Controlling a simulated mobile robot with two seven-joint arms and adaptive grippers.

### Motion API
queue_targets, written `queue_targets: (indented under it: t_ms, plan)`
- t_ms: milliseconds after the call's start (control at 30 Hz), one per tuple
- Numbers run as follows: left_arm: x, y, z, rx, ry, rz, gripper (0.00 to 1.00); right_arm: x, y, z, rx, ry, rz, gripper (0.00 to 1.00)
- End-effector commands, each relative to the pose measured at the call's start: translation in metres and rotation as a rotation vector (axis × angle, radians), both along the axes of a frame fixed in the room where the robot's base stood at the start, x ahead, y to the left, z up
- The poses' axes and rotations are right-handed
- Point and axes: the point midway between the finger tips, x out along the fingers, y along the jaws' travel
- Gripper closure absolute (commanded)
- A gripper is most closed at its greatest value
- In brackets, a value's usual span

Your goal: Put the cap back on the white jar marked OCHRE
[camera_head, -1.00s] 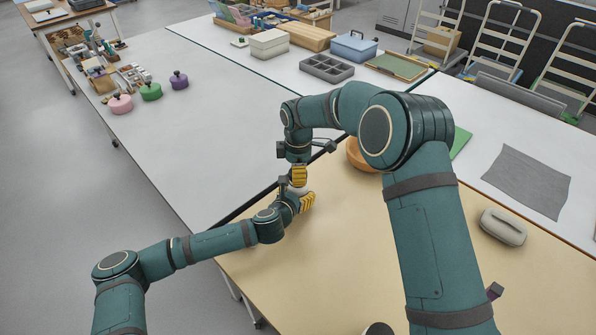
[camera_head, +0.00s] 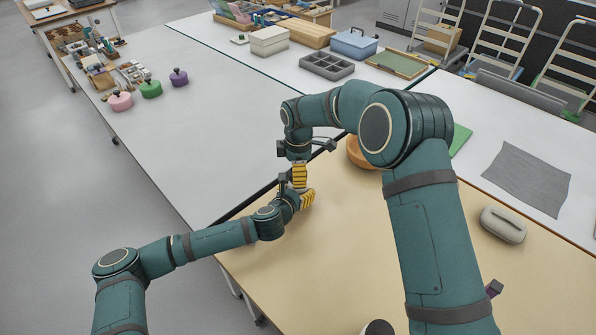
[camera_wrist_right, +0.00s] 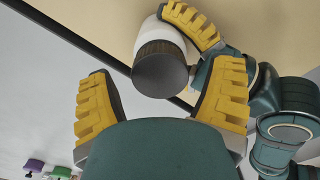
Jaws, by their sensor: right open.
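The white jar (camera_wrist_right: 150,40) shows in the right wrist view, its marking not readable. A dark cap (camera_wrist_right: 160,72) with a ribbed brown side sits at the jar's end; I cannot tell how tightly it is seated. My right gripper (camera_head: 298,180) is above the jar in the head view. In the right wrist view its yellow fingers (camera_wrist_right: 160,98) are spread wide, one on each side of the cap and apart from it. My left gripper (camera_head: 302,202) is shut on the jar, with one yellow finger against its side. The grippers mostly hide the jar in the head view.
An orange bowl (camera_head: 357,153) stands behind my right arm on the tan table (camera_head: 400,270). A grey case (camera_head: 503,225) lies at the right, near a grey cloth (camera_head: 528,178). Pink, green and purple lidded pots (camera_head: 151,90) stand at the far left. The tan table's front is mostly clear.

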Motion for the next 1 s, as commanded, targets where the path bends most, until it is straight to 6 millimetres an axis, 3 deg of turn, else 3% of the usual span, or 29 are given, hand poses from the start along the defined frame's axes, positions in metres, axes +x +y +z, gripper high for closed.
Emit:
queue_targets:
  t_ms: [300,733,867,1000]
  plan:
    - [0.0,0.0,0.001,-0.001,-0.002,0.0,1.0,0.001,0.0,0.038,0.001,-0.003,0.0,0.18]
    - [0.0,0.0,0.001,-0.001,-0.002,0.0,1.0,0.0,0.0,0.042,0.0,-0.001,0.02,0.18]
    - [0.0,0.0,0.001,-0.001,-0.002,0.0,1.0,0.001,0.0,0.044,0.001,-0.002,0.122,0.18]
    - [0.0,0.0,0.001,-0.001,-0.002,0.0,1.0,0.001,0.0,0.049,0.002,-0.003,0.333,0.18]
